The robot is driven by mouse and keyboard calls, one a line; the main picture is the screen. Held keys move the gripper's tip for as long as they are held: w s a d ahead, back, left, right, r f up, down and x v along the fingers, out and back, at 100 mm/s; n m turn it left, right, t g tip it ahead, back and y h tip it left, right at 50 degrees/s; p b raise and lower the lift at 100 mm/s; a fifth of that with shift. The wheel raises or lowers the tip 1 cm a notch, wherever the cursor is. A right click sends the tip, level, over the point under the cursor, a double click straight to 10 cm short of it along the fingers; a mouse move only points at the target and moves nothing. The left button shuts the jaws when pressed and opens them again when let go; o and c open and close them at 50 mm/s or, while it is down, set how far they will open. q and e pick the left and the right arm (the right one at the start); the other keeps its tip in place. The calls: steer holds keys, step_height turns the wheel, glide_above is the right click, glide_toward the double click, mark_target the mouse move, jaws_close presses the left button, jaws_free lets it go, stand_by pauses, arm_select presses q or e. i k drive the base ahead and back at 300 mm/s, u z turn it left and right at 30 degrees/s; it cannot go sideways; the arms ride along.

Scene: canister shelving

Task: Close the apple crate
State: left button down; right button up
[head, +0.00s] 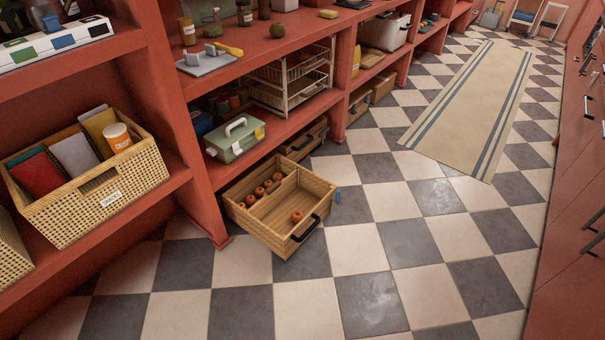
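The apple crate (262,228) is a light wooden drawer-like box at floor level, below the red shelving in the middle of the head view. It stands pulled out from under the lowest shelf, over the checkered floor. Its front has a dark handle (306,228). A divider splits its inside lengthwise. Several red apples (268,186) lie in the far-left compartment, and one apple (297,217) lies in the nearer compartment by the front. Neither of my grippers is in view.
Wicker basket (95,205) sits on the left shelf. A green metal box (235,140) stands on the shelf above the crate. Another wooden crate (304,140) sits behind it. The checkered floor (370,300) in front is clear; a beige runner (465,105) lies beyond. Red cabinets (570,240) line the right.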

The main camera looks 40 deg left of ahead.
mark_target(315, 195)
steer(key=z, duration=0.3)
steer(key=i, duration=2.55)
steer(key=u, duration=1.6)
steer(key=i, duration=0.85)
steer(key=u, duration=0.8)
